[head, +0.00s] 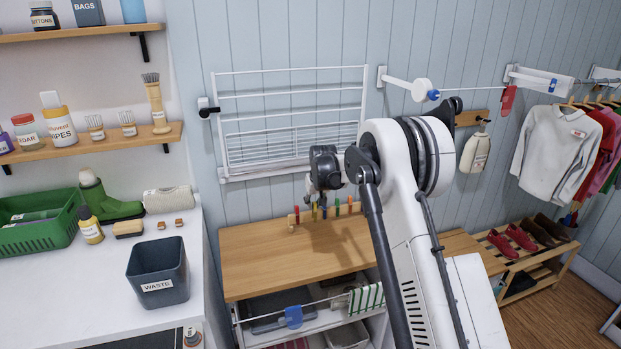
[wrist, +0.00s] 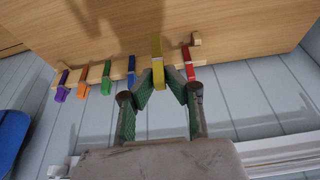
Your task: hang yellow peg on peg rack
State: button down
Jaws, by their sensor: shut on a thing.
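The yellow peg (wrist: 157,62) stands upright between my gripper's fingertips (wrist: 159,82) in the wrist view, with the fingers closed on its sides. The peg rack (wrist: 120,72) is a narrow wooden strip at the back of the wooden worktop; it also shows in the head view (head: 303,217). The yellow peg overlaps the strip between the blue peg (wrist: 131,69) and the red peg (wrist: 188,62); I cannot tell whether it grips the strip. Green (wrist: 106,76), orange (wrist: 83,80) and purple (wrist: 62,86) pegs sit along the rack. In the head view my gripper (head: 314,200) is small above the rack.
A white wall drying rack (head: 292,120) is right behind and above my wrist. The wooden worktop (head: 265,262) in front of the rack is clear. A waste bin (head: 158,272) stands on the white counter at left. A striped cloth (head: 366,298) hangs below.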

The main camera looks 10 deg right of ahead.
jog(key=w+r+p, duration=0.1)
jog(key=w+r, duration=0.4)
jog(key=w, duration=0.2)
jog(key=shift+w, duration=0.25)
jog(key=shift+s, duration=0.1)
jog(key=shift+f+b, duration=1.75)
jog(key=shift+f, duration=0.65)
jog(key=shift+f+b, duration=0.15)
jog(key=shift+b, duration=0.15)
jog(key=shift+f+b, duration=1.55)
jog(key=shift+f, duration=0.95)
jog(key=c, duration=1.7)
grip_release()
